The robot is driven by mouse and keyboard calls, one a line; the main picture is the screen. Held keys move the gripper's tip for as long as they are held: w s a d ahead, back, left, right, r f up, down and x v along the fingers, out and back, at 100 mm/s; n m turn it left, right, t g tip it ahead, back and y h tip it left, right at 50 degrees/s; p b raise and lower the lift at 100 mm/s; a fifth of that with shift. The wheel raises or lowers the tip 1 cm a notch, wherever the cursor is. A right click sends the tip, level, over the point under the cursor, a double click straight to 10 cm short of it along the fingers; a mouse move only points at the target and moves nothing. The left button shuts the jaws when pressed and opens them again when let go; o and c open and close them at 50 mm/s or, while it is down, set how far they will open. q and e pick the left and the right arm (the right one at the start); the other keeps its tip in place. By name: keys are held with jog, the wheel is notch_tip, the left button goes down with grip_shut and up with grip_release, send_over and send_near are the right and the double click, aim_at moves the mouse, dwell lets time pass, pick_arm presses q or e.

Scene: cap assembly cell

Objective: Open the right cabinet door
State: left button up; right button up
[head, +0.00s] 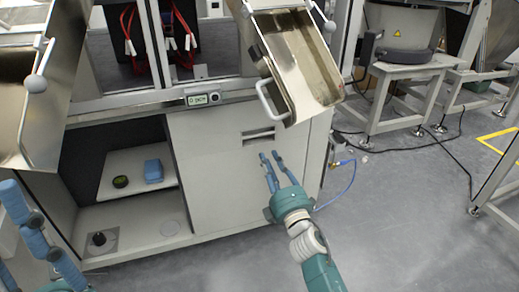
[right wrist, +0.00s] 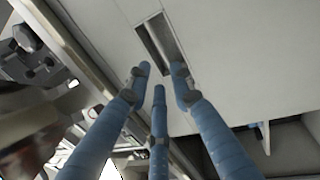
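The right cabinet door (head: 210,175) is a flat pale panel, closed, under the machine's work deck. Its recessed slot handle (head: 258,135) sits near the top right of the panel; the slot also shows in the right wrist view (right wrist: 160,42). My right gripper (head: 269,157) is just below the slot in the head view, fingers pointing at the door. In the right wrist view its blue fingers (right wrist: 160,75) are apart and empty, with the slot beyond the tips. I cannot tell whether they touch the door. My left gripper (head: 12,232) is at the lower left edge, partly cut off, fingers apart.
Left of the door is an open compartment with a shelf (head: 112,180) holding a blue block (head: 153,171) and a dark round item (head: 120,181). A metal chute (head: 300,65) with a white handle hangs above the slot. Grey floor (head: 410,220) is clear at right, with cables behind.

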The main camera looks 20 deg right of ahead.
aim_at(258, 135)
jog(key=b+x, duration=0.2)
jog(key=x, duration=0.8)
jog(key=shift+f, duration=0.15)
grip_shut()
